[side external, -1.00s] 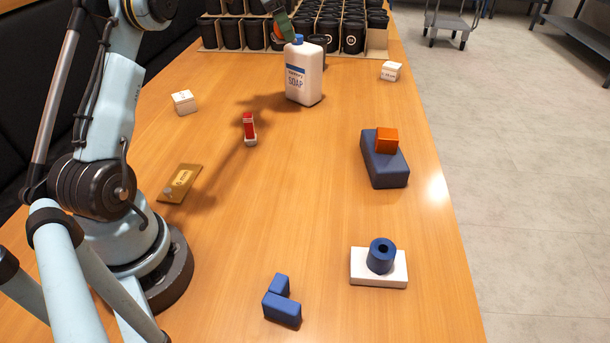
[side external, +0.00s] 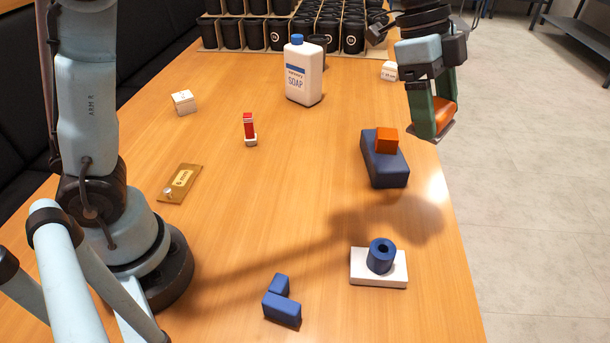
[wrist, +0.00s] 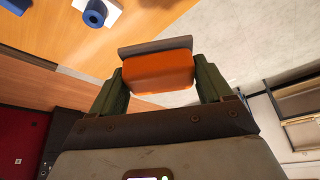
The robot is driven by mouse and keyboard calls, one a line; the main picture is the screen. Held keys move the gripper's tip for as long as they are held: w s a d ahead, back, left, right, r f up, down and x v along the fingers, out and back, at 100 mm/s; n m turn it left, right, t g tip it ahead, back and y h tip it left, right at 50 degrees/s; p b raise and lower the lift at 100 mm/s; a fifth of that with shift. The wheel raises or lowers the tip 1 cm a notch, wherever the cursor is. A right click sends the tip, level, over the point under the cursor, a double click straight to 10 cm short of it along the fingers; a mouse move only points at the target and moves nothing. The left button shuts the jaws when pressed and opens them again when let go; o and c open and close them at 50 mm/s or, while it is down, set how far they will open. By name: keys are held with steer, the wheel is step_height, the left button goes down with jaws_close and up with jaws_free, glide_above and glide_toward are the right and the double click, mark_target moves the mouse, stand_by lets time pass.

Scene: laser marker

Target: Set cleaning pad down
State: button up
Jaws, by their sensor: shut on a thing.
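The cleaning pad, an orange block with a grey layer on one face, is between the green fingers of my gripper (side external: 436,112). My gripper is shut on the orange part (side external: 444,120), with the grey layer on the underside. In the wrist view the orange part (wrist: 157,74) spans the gap between both fingers, and the grey layer (wrist: 155,46) lies beyond it. In the side view my gripper is raised in the air and appears over the table's right edge. Any contact below the pad does not show.
A dark blue block with an orange cube (side external: 386,140) on top stands left of my gripper. A blue cylinder (side external: 380,258) stands on a white base (side external: 402,270) nearer the front. A soap bottle (side external: 304,75) stands farther back. The middle of the table (side external: 280,220) is clear.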

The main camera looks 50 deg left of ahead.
steer(key=s+d+f+m+g, duration=0.1)
steer(key=s+d+m, duration=0.3)
steer(key=s+d, duration=0.5)
steer(key=s+d+f+m+g, duration=0.1)
steer(key=s+d+m+g, duration=0.15)
steer(key=s+d, duration=0.7)
steer(key=shift+t, duration=0.45)
steer(key=shift+s+a+f, duration=0.55)
steer(key=shift+a+f, duration=0.1)
steer(key=shift+f, duration=2.55)
steer(key=shift+s+a+f, duration=0.6)
steer(key=shift+a+f, duration=0.05)
steer(key=shift+f, duration=2.6)
steer(key=shift+s+a+f, duration=0.55)
steer(key=shift+a+f, duration=0.1)
steer(key=shift+f, duration=2.55)
steer(key=o, duration=1.1)
steer(key=shift+f, duration=0.15)
steer(key=shift+c, duration=0.2)
